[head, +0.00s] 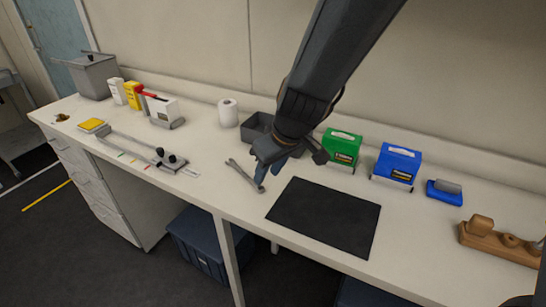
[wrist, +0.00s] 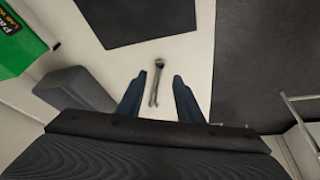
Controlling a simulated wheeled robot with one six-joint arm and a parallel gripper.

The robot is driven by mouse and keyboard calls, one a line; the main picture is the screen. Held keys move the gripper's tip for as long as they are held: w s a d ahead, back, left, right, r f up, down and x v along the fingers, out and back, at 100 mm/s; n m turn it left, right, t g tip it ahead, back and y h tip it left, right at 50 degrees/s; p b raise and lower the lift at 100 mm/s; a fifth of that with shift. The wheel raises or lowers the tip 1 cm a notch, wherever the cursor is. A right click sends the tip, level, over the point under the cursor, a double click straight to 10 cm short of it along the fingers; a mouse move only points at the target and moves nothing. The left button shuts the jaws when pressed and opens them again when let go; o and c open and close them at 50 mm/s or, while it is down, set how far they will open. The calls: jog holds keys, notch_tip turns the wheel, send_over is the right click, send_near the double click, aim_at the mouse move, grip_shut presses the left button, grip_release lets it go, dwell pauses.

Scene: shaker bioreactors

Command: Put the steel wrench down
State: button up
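The steel wrench (head: 243,174) lies on the white bench top, left of the black mat (head: 325,217). In the wrist view the wrench (wrist: 156,82) shows ahead of the gap between my fingers, one end towards the gripper. My gripper (head: 268,168) is low over the bench beside the wrench. In the wrist view my gripper (wrist: 158,88) has its two blue fingers well apart. Neither finger visibly touches the wrench. The exact height of the fingertips above the bench is hard to tell.
A grey open bin (head: 257,130) stands behind my gripper. Green (head: 343,147) and blue (head: 397,163) boxes stand to its right. A white roll (head: 228,113) and a grey rail device (head: 140,150) are to the left. The bench's front edge is close to the wrench.

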jog(key=v, duration=0.5)
jog(key=shift+s+d+r, duration=0.1)
jog(key=shift+s+r, duration=0.05)
jog(key=shift+r, duration=0.15)
